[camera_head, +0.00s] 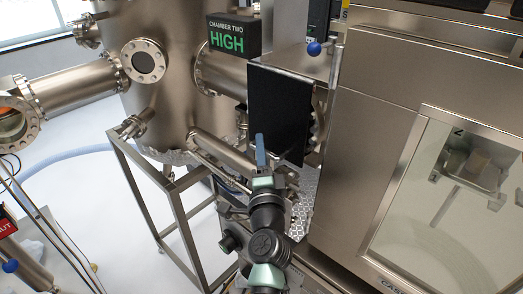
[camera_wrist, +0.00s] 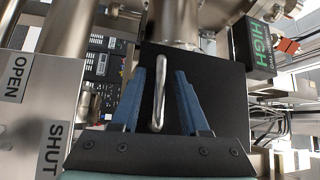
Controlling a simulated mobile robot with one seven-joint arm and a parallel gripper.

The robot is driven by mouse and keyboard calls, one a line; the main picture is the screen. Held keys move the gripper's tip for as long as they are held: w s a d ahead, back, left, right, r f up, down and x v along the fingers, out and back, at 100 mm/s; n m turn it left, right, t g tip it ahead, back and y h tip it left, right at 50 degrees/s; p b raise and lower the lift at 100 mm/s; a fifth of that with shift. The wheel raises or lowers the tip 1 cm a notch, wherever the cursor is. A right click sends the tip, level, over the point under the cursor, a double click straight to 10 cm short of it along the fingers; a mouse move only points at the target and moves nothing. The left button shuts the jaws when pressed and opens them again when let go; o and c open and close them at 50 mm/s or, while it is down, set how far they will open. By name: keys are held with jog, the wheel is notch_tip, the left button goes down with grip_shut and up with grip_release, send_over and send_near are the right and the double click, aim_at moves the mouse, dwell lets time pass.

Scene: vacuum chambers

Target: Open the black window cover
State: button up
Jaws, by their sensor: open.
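The black window cover (camera_head: 279,112) is a flat dark panel standing upright in front of the chamber in the head view. In the wrist view it is the dark panel (camera_wrist: 222,85) behind the fingers. A silver bar handle (camera_wrist: 160,92) shows in front of the panel. My gripper (camera_wrist: 163,75) is open, with its two blue fingers on either side of the handle and a gap to each. In the head view my gripper (camera_head: 261,150) is at the cover's lower left, and the handle cannot be made out there.
The CHAMBER TWO HIGH sign (camera_head: 232,37) hangs left above the cover. A large steel cabinet (camera_head: 375,130) stands close on the right. A plate (camera_wrist: 38,110) marked OPEN and SHUT is at the left of the wrist view. Steel pipes (camera_head: 222,150) and a frame lie to the left.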

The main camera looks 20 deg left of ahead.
grip_shut()
dwell(1.4)
